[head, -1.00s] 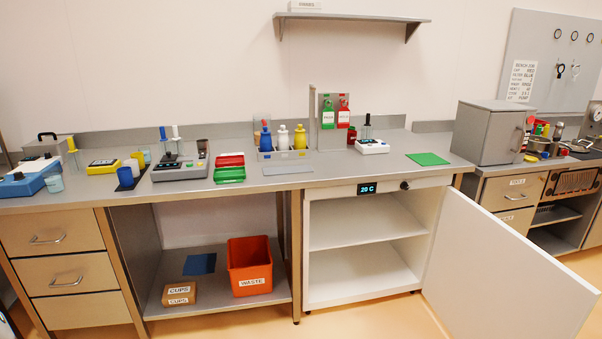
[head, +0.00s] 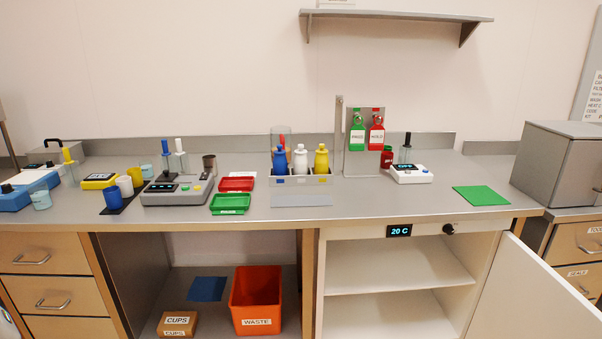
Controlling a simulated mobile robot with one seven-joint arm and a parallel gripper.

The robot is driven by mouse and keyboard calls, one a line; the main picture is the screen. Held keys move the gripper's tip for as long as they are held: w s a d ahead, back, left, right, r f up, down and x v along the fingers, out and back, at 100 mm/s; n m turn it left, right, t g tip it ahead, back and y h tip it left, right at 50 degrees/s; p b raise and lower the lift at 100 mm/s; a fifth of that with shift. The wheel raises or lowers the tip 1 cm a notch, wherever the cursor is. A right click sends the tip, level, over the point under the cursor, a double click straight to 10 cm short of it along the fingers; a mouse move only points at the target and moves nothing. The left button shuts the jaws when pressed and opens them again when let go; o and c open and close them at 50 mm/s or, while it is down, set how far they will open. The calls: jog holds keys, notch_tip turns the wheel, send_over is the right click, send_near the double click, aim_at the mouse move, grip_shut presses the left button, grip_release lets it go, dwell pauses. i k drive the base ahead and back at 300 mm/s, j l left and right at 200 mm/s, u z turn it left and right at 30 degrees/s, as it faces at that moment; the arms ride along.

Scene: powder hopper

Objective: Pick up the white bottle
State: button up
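The rack's front hides the lower part of the bottles. My gripper does not show in the head view.
A flat grey plate (head: 301,200) lies in front of the rack. Green (head: 230,203) and red (head: 237,184) trays sit to its left. An upright panel with green and red tags (head: 377,132) stands to its right. The cabinet door (head: 535,295) below hangs open.

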aim_at(300, 161)
jog(key=i+l+u, duration=0.15)
jog(key=i+l, duration=0.15)
jog(key=i+z, duration=0.25)
jog(key=i, duration=0.3)
jog(key=i+j+z, duration=0.15)
jog(key=i+z, duration=0.15)
jog(key=i, duration=0.25)
